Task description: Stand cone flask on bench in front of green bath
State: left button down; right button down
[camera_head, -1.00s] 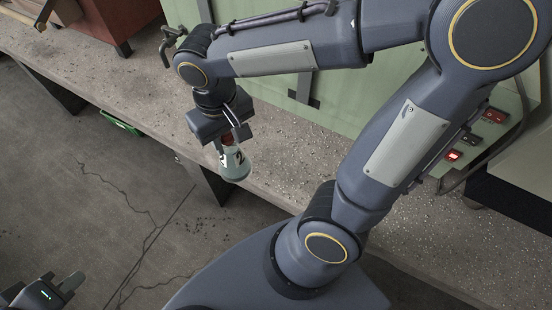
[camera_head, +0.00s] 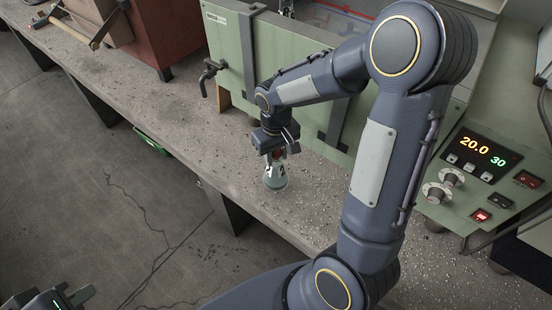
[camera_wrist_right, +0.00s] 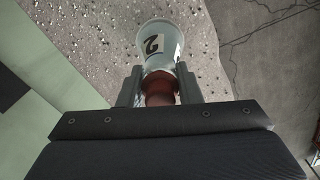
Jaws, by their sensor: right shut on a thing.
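The cone flask (camera_head: 276,178) is pale and translucent with a black-and-white number label and a red-brown neck or stopper. My right gripper (camera_head: 279,153) is shut on its neck from above, and the flask hangs base down. In the right wrist view the flask (camera_wrist_right: 162,43) extends from between the fingers (camera_wrist_right: 160,88), over the speckled bench. I cannot tell whether its base touches the bench. The green bath (camera_head: 236,60) stands behind it. My left gripper (camera_head: 62,302) is at the bottom left, partly cut off, with its jaws unclear.
The concrete bench (camera_head: 150,120) runs diagonally, with its front edge close to the flask. A tap (camera_head: 210,72) sticks out from the bath's left end. A control panel (camera_head: 480,170) with lit digits is at the right. A red-brown box (camera_head: 160,35) and a wooden-handled tool (camera_head: 100,30) are at the back left.

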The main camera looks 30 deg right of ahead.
jog(key=shift+f, duration=1)
jog(key=shift+f, duration=0.15)
jog(key=c, duration=1)
grip_release()
jog(key=shift+c, duration=0.2)
